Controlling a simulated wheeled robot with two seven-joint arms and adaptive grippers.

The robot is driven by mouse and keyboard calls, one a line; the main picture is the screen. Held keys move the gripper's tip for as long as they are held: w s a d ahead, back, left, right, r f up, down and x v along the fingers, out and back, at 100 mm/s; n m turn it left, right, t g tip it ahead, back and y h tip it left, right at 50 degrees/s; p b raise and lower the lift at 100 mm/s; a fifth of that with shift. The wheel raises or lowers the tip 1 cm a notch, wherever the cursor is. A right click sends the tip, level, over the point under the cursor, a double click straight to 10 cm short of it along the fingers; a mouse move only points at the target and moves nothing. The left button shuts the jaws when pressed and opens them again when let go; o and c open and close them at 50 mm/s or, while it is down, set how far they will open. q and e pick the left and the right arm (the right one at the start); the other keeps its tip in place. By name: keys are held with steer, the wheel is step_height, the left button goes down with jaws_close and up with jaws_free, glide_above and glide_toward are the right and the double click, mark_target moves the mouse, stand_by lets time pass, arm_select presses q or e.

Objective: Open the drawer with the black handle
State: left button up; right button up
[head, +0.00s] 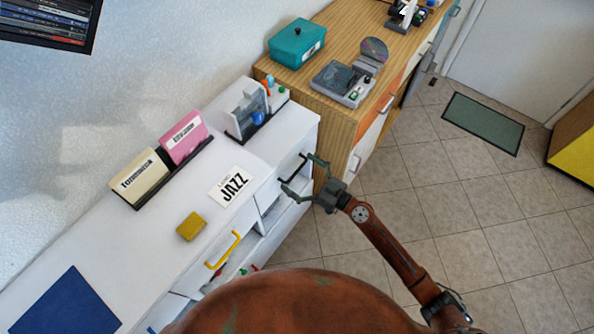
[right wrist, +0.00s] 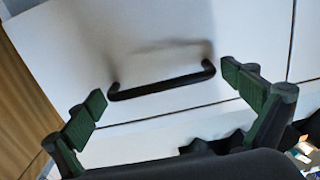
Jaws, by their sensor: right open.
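The black handle (head: 293,168) is on the front of a white drawer at the right end of the white cabinet, and the drawer looks shut. In the right wrist view the black handle (right wrist: 162,84) runs across the white drawer front (right wrist: 70,50). My right gripper (head: 300,174) is open at the handle. In the right wrist view its green-padded fingers (right wrist: 170,98) stand apart near the two ends of the bar. I cannot tell whether they touch it. My left gripper is not in view.
A yellow handle (head: 223,250) is on another drawer of the cabinet. A yellow block (head: 191,227) and a JAZZ card (head: 231,186) lie on top. A wooden cabinet (head: 318,105) stands close behind the right end. The tiled floor (head: 420,180) in front is clear.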

steer(key=c, duration=1.4)
steer(key=shift+d+f, duration=0.1)
